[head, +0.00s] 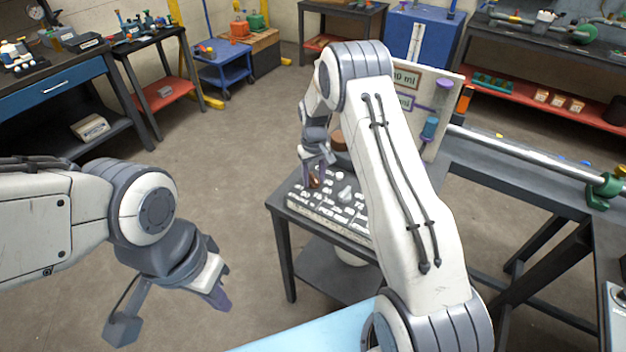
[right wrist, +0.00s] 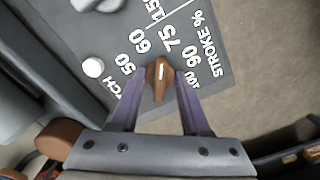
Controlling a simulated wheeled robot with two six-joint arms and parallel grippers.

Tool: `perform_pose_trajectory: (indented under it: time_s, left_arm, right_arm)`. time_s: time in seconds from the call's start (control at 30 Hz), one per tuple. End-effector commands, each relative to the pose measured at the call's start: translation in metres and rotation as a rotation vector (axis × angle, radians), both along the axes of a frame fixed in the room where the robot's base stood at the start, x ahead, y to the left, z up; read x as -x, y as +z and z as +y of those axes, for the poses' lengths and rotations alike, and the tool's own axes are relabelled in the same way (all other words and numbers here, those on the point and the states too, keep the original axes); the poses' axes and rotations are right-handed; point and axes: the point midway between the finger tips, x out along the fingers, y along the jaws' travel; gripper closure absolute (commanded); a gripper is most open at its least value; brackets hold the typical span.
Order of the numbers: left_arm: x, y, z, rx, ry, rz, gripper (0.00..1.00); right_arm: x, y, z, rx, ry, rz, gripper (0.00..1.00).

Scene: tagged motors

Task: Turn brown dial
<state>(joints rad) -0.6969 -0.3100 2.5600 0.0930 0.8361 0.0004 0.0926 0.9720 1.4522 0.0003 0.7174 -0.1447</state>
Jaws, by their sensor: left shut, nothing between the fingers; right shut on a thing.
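The brown dial (right wrist: 160,72) has a white pointer line and sits on a dark grey panel (right wrist: 75,95) with white markings, among them 50, 60, 75, 90 and "STROKE %". My right gripper (right wrist: 160,88) is shut on the dial, one purple finger on each side. In the head view the dial (head: 314,181) is small at the left part of the panel (head: 352,225), below my right gripper (head: 317,163). My left gripper (head: 220,302) is shut and empty, over the floor at the lower left, away from the panel.
A white round knob (right wrist: 93,67) stands on the panel left of the dial. The panel lies on a dark table (head: 283,210). An upright board (head: 441,118) with labels and coloured parts stands behind my right arm. Open floor (head: 235,135) lies to the left.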

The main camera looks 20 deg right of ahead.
Motion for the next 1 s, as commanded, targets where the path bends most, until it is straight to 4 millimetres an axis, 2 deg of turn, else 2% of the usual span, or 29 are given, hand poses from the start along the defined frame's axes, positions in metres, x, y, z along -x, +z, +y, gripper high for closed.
perform_pose_trajectory:
  time_s: [0.37, 0.87, 0.9, 0.97, 1.0]
  left_arm:
    - [0.0000, -0.0057, 0.0000, 0.000, 0.000, 0.000, 1.00]
    - [0.0000, -0.0059, 0.0000, 0.000, 0.000, 0.000, 1.00]
    - [0.0000, -0.0059, 0.0000, 0.000, 0.000, 0.000, 1.00]
    - [0.0000, -0.0059, 0.0000, 0.000, 0.000, 0.000, 1.00]
    - [0.0000, -0.0059, 0.0000, 0.000, 0.000, 0.000, 1.00]
  right_arm:
    - [0.0004, 0.0003, 0.0008, -0.001, -0.155, 0.001, 1.00]
    - [0.0004, 0.0007, 0.0004, 0.000, -0.176, 0.001, 1.00]
    - [0.0004, 0.0007, 0.0003, 0.000, -0.176, 0.001, 0.50]
    - [0.0003, 0.0007, 0.0003, 0.000, -0.175, 0.001, 0.27]
    - [0.0003, 0.0007, 0.0002, 0.000, -0.175, 0.001, 0.24]
